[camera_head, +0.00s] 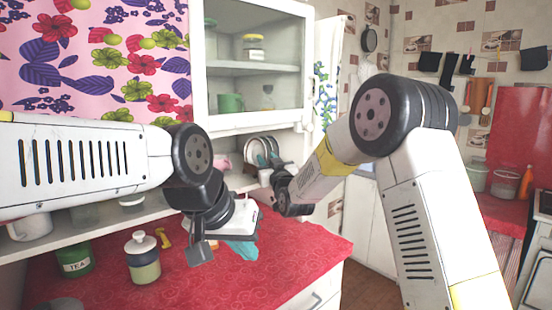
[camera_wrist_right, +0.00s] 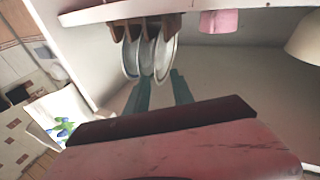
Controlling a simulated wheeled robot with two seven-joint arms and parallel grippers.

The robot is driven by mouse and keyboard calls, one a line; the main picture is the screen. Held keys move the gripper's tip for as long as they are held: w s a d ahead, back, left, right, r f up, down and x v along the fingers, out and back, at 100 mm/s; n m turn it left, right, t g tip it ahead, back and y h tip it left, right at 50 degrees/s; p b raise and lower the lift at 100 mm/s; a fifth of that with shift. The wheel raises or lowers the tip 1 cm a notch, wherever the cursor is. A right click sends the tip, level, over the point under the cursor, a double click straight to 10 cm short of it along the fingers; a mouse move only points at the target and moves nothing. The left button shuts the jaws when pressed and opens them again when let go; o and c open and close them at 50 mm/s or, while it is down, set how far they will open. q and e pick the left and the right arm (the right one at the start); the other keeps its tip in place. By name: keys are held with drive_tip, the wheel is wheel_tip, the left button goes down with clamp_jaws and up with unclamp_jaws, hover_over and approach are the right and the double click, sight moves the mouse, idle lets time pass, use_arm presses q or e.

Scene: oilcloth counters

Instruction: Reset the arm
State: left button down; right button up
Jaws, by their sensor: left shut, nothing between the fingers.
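My left gripper (camera_head: 246,250) hangs low over the red counter (camera_head: 305,240) in the head view, its teal fingers together and empty. My right gripper (camera_head: 268,160) reaches toward the shelf niche under the wall cabinet, in front of the rack of plates. In the right wrist view its two teal fingers (camera_wrist_right: 161,92) stand apart, with nothing seen between them. The plates (camera_wrist_right: 153,52) hang just beyond the fingertips in that view; I cannot tell whether they touch.
A white mug (camera_head: 30,228) is on the shelf. A pink cup (camera_wrist_right: 219,20) is near the plates. The counter's right part is clear.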

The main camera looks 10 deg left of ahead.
drive_tip(key=s+d+m+g+h, duration=0.2)
drive_tip(key=s+d, duration=0.5)
drive_tip(key=d, duration=0.4)
drive_tip(key=s+d+m+g+h, duration=0.1)
drive_tip(key=s+d+g+h, duration=0.2)
drive_tip(key=s+d, duration=0.65)
drive_tip(key=s+d+f+m+g, duration=0.1)
drive_tip(key=s+d+f+g, duration=0.1)
drive_tip(key=s+d, duration=0.2)
drive_tip(key=s+d+f+m+g+h, duration=0.1)
drive_tip(key=s+d, duration=0.3)
drive_tip(key=s, duration=0.7)
drive_tip(key=s+d+f+m+g+h, duration=0.1)
drive_tip(key=s+d+f+g, duration=0.2)
drive_tip(key=s, duration=0.4)
drive_tip(key=shift+s+d, duration=0.35)
drive_tip(key=shift+d, duration=0.55)
drive_tip(key=shift+r, duration=0.1)
